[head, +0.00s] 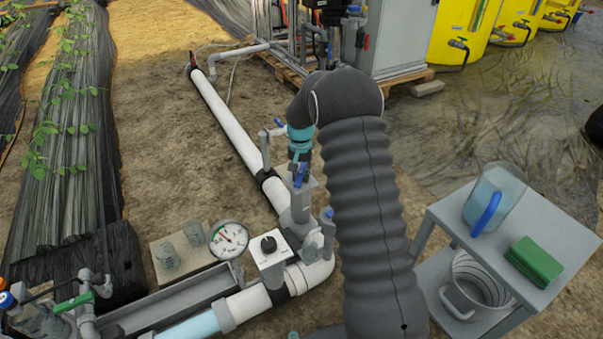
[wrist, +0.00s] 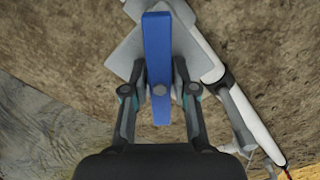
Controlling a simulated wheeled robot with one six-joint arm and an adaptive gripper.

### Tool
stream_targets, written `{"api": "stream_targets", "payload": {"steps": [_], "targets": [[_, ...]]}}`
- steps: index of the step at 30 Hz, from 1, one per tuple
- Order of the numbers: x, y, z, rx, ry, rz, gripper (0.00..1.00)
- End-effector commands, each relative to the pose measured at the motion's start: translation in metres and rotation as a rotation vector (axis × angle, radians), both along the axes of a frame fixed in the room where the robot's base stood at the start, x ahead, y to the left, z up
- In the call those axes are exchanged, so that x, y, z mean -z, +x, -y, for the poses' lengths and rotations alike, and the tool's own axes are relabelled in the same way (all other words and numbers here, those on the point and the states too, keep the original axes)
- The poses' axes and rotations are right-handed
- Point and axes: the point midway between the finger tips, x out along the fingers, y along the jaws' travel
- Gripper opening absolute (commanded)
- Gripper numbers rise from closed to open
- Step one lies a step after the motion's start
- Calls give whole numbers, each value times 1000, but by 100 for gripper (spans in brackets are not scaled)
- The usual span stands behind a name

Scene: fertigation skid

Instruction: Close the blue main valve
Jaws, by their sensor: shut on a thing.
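The blue main valve's lever shows in the wrist view (wrist: 158,45) as a long flat blue bar with a round pin near its end. It stands between the two fingers of my gripper (wrist: 160,80), which is shut on it. In the head view my gripper (head: 300,158) reaches down to the valve; only a little of the blue lever (head: 300,178) shows there, and the fingers partly hide it. The grey valve body (head: 297,205) sits on the white pipe. In the wrist view the lever lies at an angle to the pipe (wrist: 205,45), not in line with it.
A pressure gauge (head: 229,239) and a white box with a black knob (head: 269,247) stand close to the valve. A grey side table (head: 534,235) with a clear jug (head: 494,198) and green sponge (head: 535,261) is at right. Yellow tanks (head: 463,30) stand behind.

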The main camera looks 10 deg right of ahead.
Motion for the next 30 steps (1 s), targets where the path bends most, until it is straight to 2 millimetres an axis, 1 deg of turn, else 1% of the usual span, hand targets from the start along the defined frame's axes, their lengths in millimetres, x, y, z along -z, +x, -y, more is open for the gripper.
{"api": "stream_targets", "payload": {"steps": [3, 24, 27, 30], "targets": [[0, 0, 0, 130, 0, 1, 0], [0, 0, 0, 895, 0, 0, 0], [0, 0, 0, 958, 0, 0, 0], [0, 0, 0, 979, 0, 0, 0]]}}
